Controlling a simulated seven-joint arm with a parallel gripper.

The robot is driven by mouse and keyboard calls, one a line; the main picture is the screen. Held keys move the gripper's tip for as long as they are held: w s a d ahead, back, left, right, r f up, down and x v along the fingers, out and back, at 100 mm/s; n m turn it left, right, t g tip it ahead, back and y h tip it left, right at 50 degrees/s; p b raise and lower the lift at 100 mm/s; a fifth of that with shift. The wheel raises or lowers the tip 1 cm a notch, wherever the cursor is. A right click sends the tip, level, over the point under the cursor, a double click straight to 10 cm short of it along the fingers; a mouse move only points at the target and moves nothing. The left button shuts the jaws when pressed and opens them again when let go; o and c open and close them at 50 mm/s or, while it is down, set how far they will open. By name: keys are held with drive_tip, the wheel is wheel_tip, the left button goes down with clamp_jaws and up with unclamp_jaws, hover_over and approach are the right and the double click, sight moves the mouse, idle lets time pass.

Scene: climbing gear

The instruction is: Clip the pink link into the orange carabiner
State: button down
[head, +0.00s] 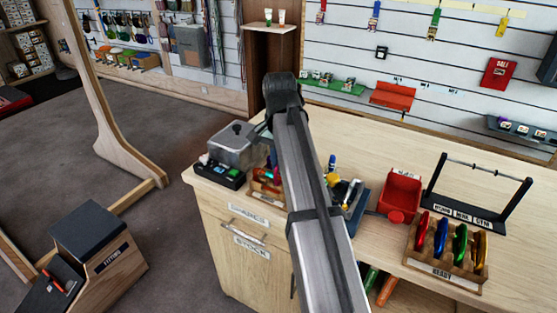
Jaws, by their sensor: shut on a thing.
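A wooden rack (447,268) labelled READY stands at the right of the counter. Several coloured carabiner-like pieces stand upright in it: red, blue, green and, at the right end, an orange-gold one (481,246), likely the orange carabiner. I cannot make out the pink link. Another small wooden holder (262,190) with coloured pieces is partly hidden behind my arm. My arm crosses the middle of the head view and covers part of the counter. My gripper does not show, so what it holds cannot be seen.
A black stand with a crossbar (481,172) is behind the rack. A red bin (402,189) and a blue tray of tools (354,208) are right of my arm. A grey lidded box (232,147) and a black tray (221,176) are left. The counter's back right is clear.

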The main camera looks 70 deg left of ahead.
drive_tip(key=shift+w+d+f, duration=0.15)
drive_tip(key=shift+w+d, duration=0.65)
idle(1.4)
drive_tip(key=c, duration=1.1)
unclamp_jaws()
drive_tip(key=shift+c, duration=0.2)
drive_tip(key=shift+o, duration=0.3)
drive_tip(key=shift+o, duration=0.8)
drive_tip(key=shift+r, duration=0.35)
drive_tip(key=shift+w+d, duration=0.1)
drive_tip(key=shift+w+d, duration=1.3)
drive_tip(key=shift+w, duration=0.05)
